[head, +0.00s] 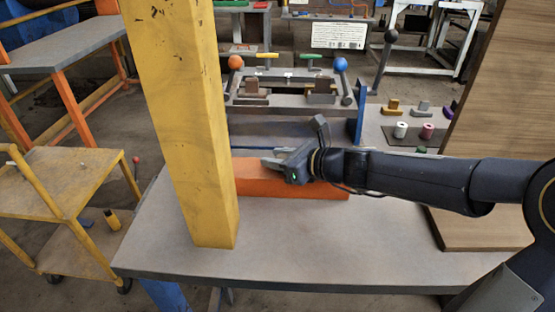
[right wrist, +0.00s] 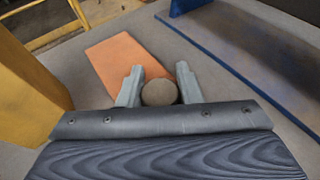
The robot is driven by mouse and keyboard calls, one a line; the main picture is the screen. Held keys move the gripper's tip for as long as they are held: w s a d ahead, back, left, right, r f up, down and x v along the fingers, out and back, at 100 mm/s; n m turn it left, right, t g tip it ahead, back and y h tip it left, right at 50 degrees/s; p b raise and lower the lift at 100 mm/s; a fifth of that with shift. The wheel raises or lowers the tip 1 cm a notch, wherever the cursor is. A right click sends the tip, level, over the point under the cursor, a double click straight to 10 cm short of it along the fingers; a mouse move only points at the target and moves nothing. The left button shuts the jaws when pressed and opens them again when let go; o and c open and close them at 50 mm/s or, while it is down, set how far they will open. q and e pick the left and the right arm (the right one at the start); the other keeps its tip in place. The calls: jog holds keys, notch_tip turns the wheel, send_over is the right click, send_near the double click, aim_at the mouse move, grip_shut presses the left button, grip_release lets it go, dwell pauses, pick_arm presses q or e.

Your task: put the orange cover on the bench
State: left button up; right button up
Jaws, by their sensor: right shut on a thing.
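The orange cover (head: 300,187) is a long flat-sided piece over the grey bench top (head: 300,235), just behind the yellow post. Its orange face also shows in the right wrist view (right wrist: 125,62). My right gripper (head: 275,163) comes in from the right and is above the cover. In the right wrist view its two grey fingers (right wrist: 158,86) are on either side of a round brown knob (right wrist: 159,93), which appears to be the cover's. I cannot tell whether the cover's underside touches the bench. My left gripper is not in view.
A thick yellow post (head: 185,120) stands at the bench's front left, close to the cover. A blue-edged panel (head: 361,110) and a rack of parts are behind. A wooden board (head: 500,130) stands at the right. The front of the bench is clear.

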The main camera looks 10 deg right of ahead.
jog(key=o, duration=1.1)
jog(key=shift+f, duration=0.1)
jog(key=shift+c, duration=0.2)
jog(key=shift+r, duration=0.25)
jog(key=p+v, duration=0.3)
jog(key=v, duration=0.9)
